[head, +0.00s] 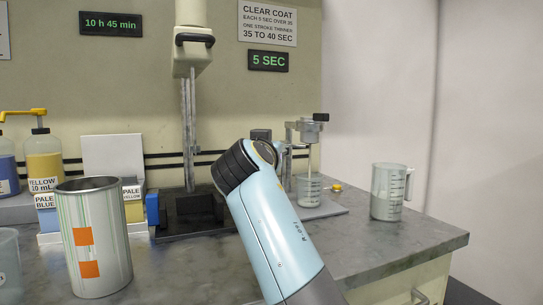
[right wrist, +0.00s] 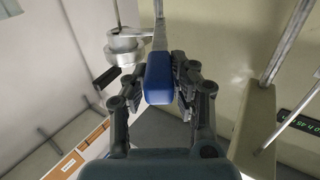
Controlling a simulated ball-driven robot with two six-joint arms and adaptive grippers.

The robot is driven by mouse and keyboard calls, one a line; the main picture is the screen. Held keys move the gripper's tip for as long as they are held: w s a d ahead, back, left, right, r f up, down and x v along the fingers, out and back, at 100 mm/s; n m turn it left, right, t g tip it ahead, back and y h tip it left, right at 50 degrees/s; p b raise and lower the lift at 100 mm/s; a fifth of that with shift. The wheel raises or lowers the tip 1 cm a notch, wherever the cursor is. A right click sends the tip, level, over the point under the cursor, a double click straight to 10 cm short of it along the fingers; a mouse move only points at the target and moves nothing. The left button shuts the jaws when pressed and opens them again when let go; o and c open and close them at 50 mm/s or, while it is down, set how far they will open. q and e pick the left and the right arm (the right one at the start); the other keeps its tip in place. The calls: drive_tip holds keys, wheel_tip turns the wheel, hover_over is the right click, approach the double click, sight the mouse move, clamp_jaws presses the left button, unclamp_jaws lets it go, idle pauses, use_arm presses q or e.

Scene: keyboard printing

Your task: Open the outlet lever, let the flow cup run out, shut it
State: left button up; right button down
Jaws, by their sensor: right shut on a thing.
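The metal flow cup (head: 313,130) hangs on a stand, with a black handle at its top right. A thin pale stream (head: 309,160) shows between the cup and the small beaker (head: 309,192) below it. In the right wrist view the cup (right wrist: 125,45) is at upper left. My right gripper (right wrist: 160,85) is shut on a blue grip (right wrist: 158,77) at the end of a metal bar beside the cup, apparently the outlet lever. My blue-white right arm hides most of this gripper and the lever in the head view. My left gripper is not in view.
A clear measuring jug (head: 391,192) stands to the right, near the counter edge (head: 420,258). A striped metal can (head: 95,240) stands front left. A timer (head: 268,61) on the wall reads 5 SEC. A mixer column (head: 188,110) stands behind my arm.

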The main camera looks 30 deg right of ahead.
idle(0.4)
drive_tip(key=c, duration=1.1)
unclamp_jaws()
drive_tip(key=shift+w+a, duration=0.15)
drive_tip(key=shift+r, duration=0.1)
wheel_tip(320, 180, up, 10)
drive_tip(key=shift+f, duration=0.1)
